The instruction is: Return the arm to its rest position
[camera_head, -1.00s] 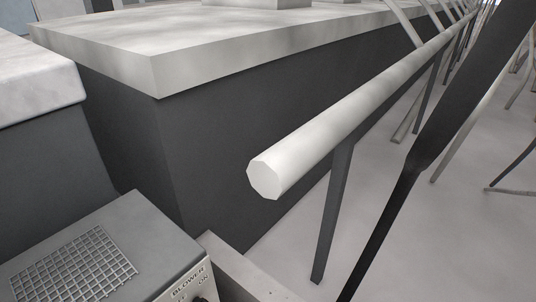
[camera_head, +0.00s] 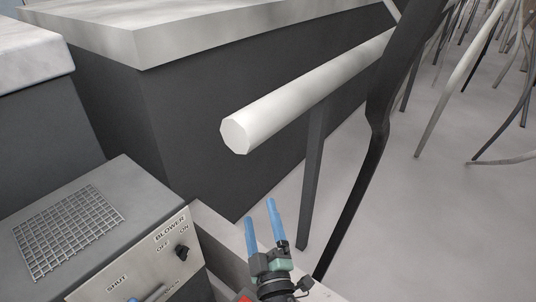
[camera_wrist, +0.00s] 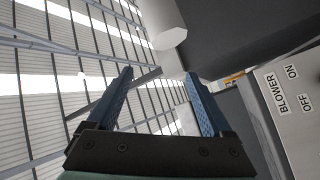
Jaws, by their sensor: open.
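My gripper (camera_head: 262,224) shows at the bottom centre of the head view, with two blue fingers pointing up and apart. Nothing is between them. The wrist view also shows my gripper (camera_wrist: 160,95) with its blue fingers spread and the space between them empty. In the head view it is right of the grey blower box and below the near end of the white rail. No task object is held.
A grey blower box (camera_head: 120,190) with a knob (camera_head: 182,252) and a mesh grille stands at left. A stone-topped counter (camera_head: 200,35) is behind it. A white round rail (camera_head: 290,95) on dark posts runs to the upper right.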

